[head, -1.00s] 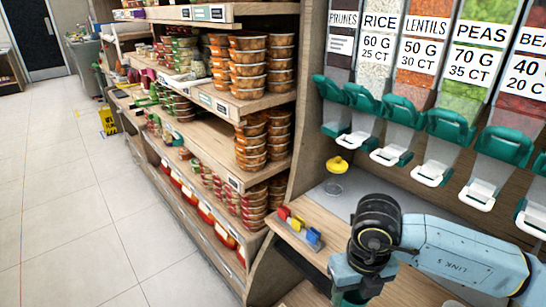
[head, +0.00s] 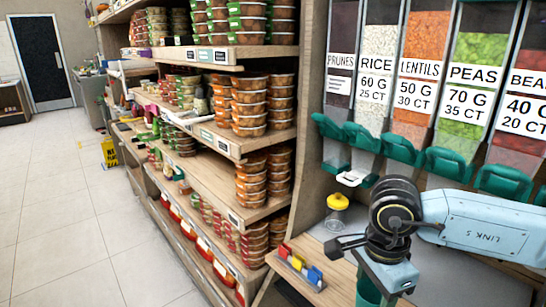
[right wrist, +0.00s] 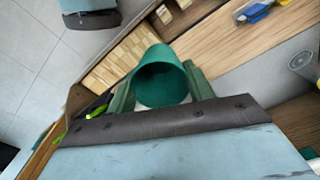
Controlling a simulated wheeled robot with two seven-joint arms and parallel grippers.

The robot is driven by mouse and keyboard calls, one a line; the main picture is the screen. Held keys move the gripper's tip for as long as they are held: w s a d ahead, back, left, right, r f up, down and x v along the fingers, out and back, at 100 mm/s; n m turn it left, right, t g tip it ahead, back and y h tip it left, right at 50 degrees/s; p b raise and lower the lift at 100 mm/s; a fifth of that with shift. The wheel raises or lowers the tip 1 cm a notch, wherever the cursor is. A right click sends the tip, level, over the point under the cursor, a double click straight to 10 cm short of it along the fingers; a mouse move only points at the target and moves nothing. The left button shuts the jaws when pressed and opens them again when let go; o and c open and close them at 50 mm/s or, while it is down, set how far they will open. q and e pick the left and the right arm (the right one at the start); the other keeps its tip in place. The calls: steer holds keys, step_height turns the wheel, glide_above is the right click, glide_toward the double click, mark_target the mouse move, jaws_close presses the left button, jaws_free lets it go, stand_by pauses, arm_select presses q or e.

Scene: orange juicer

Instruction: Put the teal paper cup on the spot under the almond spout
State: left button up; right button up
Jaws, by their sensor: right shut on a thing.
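The teal paper cup (right wrist: 160,75) is between the two fingers of my right gripper (right wrist: 160,88) in the right wrist view. The gripper is shut on the cup, and the cup's open mouth shows between the fingers. In the head view my right gripper (head: 385,276) is at the lower right, with a bit of the teal cup (head: 367,292) below it, cut off by the bottom edge. The visible dispenser labels read prunes, rice, lentils, peas and part of another. No almond label or almond spout is in view. My left gripper is not in view.
Teal dispenser spouts (head: 398,147) line the right side above a counter. A yellow-lidded jar (head: 337,210) and a rack of coloured clips (head: 300,266) stand left of my arm. Shelves of food tubs (head: 250,105) fill the middle. The floor (head: 60,220) at left is open.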

steer(key=shift+w+d+r+n, duration=0.15)
steer(key=shift+r+n, duration=0.4)
steer(key=shift+n, duration=0.35)
steer(key=r+n, duration=0.2)
steer(key=n, duration=0.1)
steer(key=d+r+n, duration=0.1)
steer(key=r+n, duration=0.1)
steer(key=n, duration=0.2)
steer(key=d+r+n, duration=0.1)
steer(key=r+n, duration=0.1)
steer(key=n, duration=0.2)
steer(key=shift+w, duration=0.4)
steer(key=shift+d+r+n, duration=0.1)
steer(key=shift+r+n, duration=0.25)
steer(key=shift+n, duration=0.65)
step_height(320, 180, down, 9)
steer(key=shift+r, duration=0.15)
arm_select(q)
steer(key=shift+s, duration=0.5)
arm_select(e)
steer(key=shift+r, duration=0.1)
